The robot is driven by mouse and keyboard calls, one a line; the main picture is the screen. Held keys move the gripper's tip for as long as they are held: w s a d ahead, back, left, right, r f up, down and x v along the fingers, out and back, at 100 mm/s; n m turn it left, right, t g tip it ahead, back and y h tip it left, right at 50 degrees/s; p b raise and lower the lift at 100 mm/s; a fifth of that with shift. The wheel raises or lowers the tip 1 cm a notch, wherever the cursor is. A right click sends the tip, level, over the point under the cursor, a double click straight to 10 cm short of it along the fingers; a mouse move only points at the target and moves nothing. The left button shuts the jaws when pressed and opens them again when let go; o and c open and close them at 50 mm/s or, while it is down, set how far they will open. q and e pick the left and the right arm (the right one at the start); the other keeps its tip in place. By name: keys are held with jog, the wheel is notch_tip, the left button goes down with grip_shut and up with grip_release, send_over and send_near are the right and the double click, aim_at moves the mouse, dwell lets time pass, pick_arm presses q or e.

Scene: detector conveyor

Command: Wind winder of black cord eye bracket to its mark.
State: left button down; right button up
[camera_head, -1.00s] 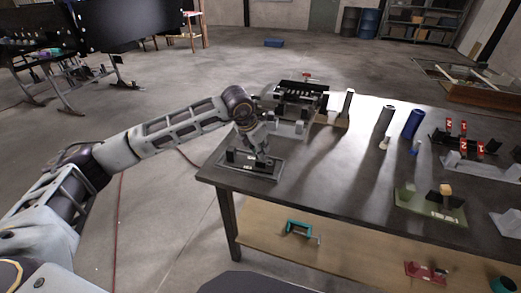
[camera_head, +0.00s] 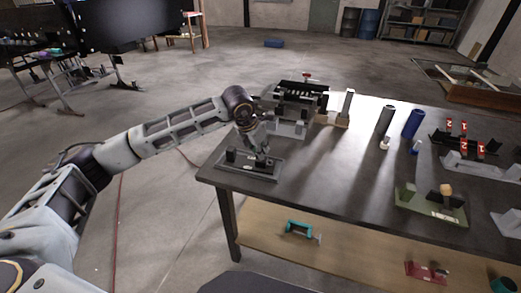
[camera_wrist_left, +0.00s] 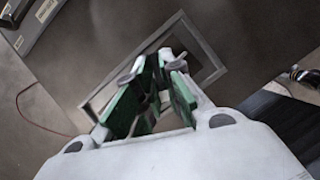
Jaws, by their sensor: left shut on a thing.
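The black cord eye bracket (camera_head: 244,171) sits at the near left corner of the dark table, a flat grey-rimmed base with a small black upright on its left part. My left gripper (camera_head: 262,157) comes down over its right part and is shut on a small part there, which I take to be the winder. In the left wrist view the green-padded fingers (camera_wrist_left: 162,68) close in above the bracket's framed base (camera_wrist_left: 178,28). The fingers hide the winder and its mark. My right gripper is not in view.
A grey machine with a black slotted top (camera_head: 296,96) stands just behind the bracket. A dark cylinder (camera_head: 386,119), a blue cylinder (camera_head: 413,124) and a green bracket (camera_head: 430,207) stand further right.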

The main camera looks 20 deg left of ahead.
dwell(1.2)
pick_arm(q)
jog(key=c, duration=1.5)
grip_release()
jog(key=shift+c, duration=0.2)
jog(key=v, duration=1.2)
jog(key=shift+s, duration=0.1)
